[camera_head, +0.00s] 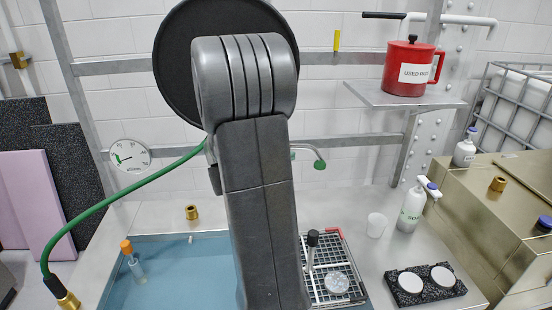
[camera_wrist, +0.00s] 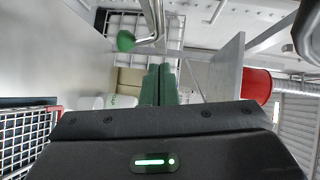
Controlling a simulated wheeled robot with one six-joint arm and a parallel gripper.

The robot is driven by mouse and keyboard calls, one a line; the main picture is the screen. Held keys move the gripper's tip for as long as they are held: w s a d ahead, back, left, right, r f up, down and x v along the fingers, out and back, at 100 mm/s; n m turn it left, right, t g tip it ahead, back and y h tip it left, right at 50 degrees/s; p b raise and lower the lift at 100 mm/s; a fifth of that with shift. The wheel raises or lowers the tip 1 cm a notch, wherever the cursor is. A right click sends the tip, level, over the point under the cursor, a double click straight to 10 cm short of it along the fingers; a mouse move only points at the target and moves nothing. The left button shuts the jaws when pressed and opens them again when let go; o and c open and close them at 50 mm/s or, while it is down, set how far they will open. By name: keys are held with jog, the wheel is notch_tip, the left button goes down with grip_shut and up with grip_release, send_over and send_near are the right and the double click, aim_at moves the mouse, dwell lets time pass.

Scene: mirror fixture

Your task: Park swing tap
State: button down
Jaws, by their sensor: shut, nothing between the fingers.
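The swing tap (camera_head: 304,149) shows in the head view as a thin metal spout with a green nozzle (camera_head: 319,165), just right of my arm. Its base is hidden behind the arm. In the wrist view the tap's bent metal tube (camera_wrist: 153,17) comes in from the top edge, with the green nozzle (camera_wrist: 126,41) to its left. My gripper (camera_wrist: 159,72) has two green fingers, shut together and empty. The fingertips lie just below the tube in the wrist view. I cannot tell whether they touch it. In the head view my gripper is hidden behind the arm.
A wire rack (camera_head: 345,262) and a blue basin (camera_head: 190,265) lie below. A soap bottle (camera_head: 412,206) and a white cup (camera_head: 376,225) stand right of the tap. A shelf (camera_head: 408,98) above holds a red pot (camera_head: 407,72). A green hose (camera_head: 110,196) runs at the left.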

aim_at(299, 147)
jog(key=w, duration=0.1)
jog(key=w+d, duration=0.1)
jog(key=w, duration=0.1)
jog(key=w+p, duration=0.1)
jog(key=shift+w+d+f, duration=0.2)
jog(key=shift+w+f, duration=0.35)
jog(key=shift+w, duration=0.4)
jog(key=shift+w+d+f+b, duration=0.1)
jog(key=shift+w+b, duration=0.3)
jog(key=shift+b, duration=0.05)
jog(key=shift+w, duration=0.35)
jog(key=shift+d, duration=0.15)
